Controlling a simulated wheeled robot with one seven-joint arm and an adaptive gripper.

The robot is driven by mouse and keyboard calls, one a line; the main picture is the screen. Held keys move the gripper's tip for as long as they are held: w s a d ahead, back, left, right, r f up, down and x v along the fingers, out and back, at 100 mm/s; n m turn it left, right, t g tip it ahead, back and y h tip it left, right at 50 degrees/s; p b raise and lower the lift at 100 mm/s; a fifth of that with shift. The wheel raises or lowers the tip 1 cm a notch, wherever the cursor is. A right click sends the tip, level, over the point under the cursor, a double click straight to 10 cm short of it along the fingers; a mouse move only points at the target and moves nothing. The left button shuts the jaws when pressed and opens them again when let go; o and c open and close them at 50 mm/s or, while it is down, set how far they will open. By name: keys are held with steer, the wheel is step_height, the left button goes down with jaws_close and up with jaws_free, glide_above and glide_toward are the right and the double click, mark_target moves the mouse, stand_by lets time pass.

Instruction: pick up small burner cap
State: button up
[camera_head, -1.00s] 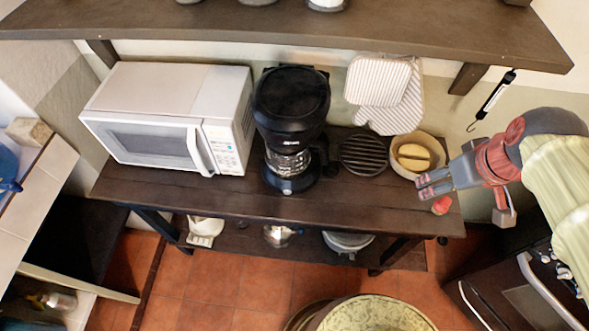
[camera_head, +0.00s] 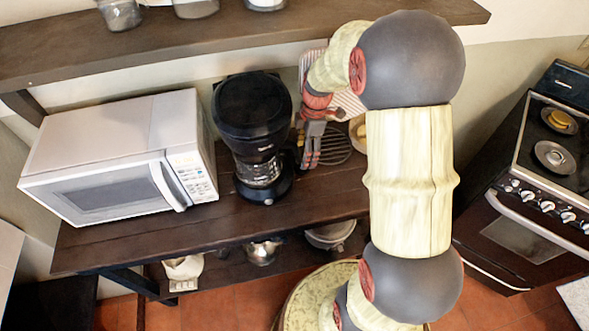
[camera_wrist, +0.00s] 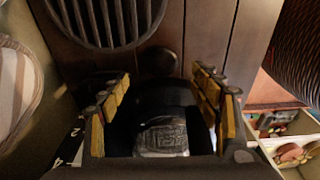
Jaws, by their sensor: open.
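A small dark round disc, which looks like the small burner cap (camera_wrist: 157,61), lies on the brown wooden table top in the wrist view. It sits beside the round slatted grate (camera_wrist: 103,22), beyond my fingertips. I cannot make it out in the head view, where my arm and gripper cover part of that area. My gripper (camera_head: 312,158) points down over the table between the coffee maker and the grate. In the wrist view my gripper (camera_wrist: 160,90) has its yellow-padded fingers spread apart, with no object held between them.
The black coffee maker (camera_head: 252,115) stands close left of my gripper, and the white microwave (camera_head: 115,155) farther left. A wall shelf (camera_head: 200,48) runs above. Striped mitts (camera_wrist: 18,85) hang on the wall. A stove (camera_head: 530,190) stands at right. The table's front is clear.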

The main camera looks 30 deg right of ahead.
steer(key=f, duration=0.2)
steer(key=f+b, duration=0.1)
steer(key=f, duration=0.1)
steer(key=f+b, duration=0.1)
steer(key=f, duration=0.1)
steer(key=shift+s+a+f, duration=0.1)
steer(key=shift+a+f, duration=0.05)
steer(key=shift+a, duration=0.15)
steer(key=shift+c, duration=0.9)
steer(key=c, duration=1.1)
